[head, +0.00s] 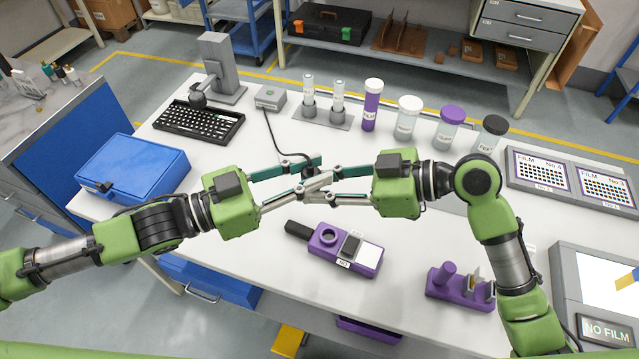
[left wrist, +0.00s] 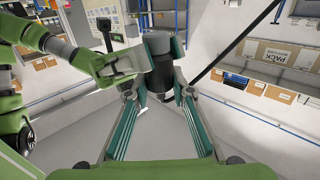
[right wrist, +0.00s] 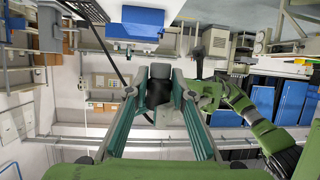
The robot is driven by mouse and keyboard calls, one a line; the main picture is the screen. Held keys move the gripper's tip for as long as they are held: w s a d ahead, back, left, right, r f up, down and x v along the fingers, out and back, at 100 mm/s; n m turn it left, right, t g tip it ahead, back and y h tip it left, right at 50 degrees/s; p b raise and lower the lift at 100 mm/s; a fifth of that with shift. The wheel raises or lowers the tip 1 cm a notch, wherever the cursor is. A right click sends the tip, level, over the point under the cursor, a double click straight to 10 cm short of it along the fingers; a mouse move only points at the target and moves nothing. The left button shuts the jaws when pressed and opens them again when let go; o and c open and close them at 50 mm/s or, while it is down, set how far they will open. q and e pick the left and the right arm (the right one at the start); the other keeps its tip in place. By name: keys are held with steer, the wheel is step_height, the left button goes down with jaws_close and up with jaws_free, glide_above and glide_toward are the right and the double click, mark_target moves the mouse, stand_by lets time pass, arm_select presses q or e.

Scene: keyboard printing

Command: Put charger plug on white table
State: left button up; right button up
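The charger plug is a small dark piece between my two grippers above the middle of the white table (head: 240,240). It is mostly covered by the fingers in the head view and shows as a dark block in the left wrist view (left wrist: 160,78) and the right wrist view (right wrist: 158,92). A black cable (head: 272,135) runs from it to a small grey box (head: 270,97). My left gripper (head: 322,170) and right gripper (head: 308,183) face each other with fingers interleaved. Both look closed against the plug's sides.
A purple device (head: 345,250) with a black end lies in front of the grippers. A blue case (head: 132,168) and keyboard (head: 200,122) are left. Several bottles, including a tall purple one (head: 372,105), stand behind. A purple holder (head: 460,285) is front right. Bare tabletop surrounds the device.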

arm_select(q)
steer(key=o, duration=0.5)
